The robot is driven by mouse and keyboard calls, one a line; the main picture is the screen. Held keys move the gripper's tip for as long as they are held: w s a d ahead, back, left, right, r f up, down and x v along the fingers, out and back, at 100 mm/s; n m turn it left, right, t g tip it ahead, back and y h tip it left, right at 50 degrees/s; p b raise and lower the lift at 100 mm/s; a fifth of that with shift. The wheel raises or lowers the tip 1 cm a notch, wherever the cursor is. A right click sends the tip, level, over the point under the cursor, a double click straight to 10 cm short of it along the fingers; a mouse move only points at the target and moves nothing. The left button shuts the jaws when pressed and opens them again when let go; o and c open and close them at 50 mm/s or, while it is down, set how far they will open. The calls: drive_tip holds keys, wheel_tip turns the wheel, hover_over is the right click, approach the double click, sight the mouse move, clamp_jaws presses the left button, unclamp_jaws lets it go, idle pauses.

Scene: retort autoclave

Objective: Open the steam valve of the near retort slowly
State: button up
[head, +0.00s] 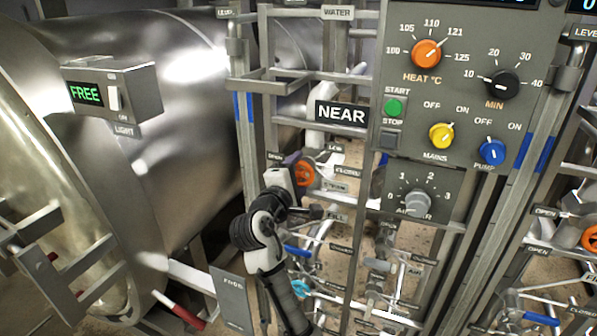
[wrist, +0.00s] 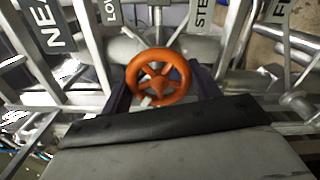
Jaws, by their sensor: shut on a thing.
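The orange handwheel (wrist: 157,84) of the valve stands upright in the middle of the wrist view, beside a plate reading "STE" (wrist: 203,13), cut off by other parts. My gripper (wrist: 162,88) is shut on the wheel, with one dark finger at each side of its rim. The wheel also shows in the head view (head: 304,172), partly hidden behind my gripper (head: 294,180). It is below the "NEAR" sign (head: 341,114), among small plates reading "OPEN" and "CLOSED". How far the valve is turned cannot be told.
A large steel vessel (head: 190,150) with a "FREE" display box (head: 112,90) fills the left. The control panel (head: 462,120) is up and right of my gripper. Pipes and rails crowd closely around the wheel. A blue handle (head: 297,250) and a cyan wheel (head: 300,287) are below.

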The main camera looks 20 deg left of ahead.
drive_tip(key=n, duration=0.6)
drive_tip(key=shift+f, duration=0.15)
drive_tip(key=shift+n, duration=0.3)
drive_tip(key=o, duration=1)
drive_tip(key=shift+c, duration=0.2)
drive_tip(key=s+b, duration=0.4)
drive_tip(key=s, duration=1)
drive_tip(key=shift+a, duration=0.2)
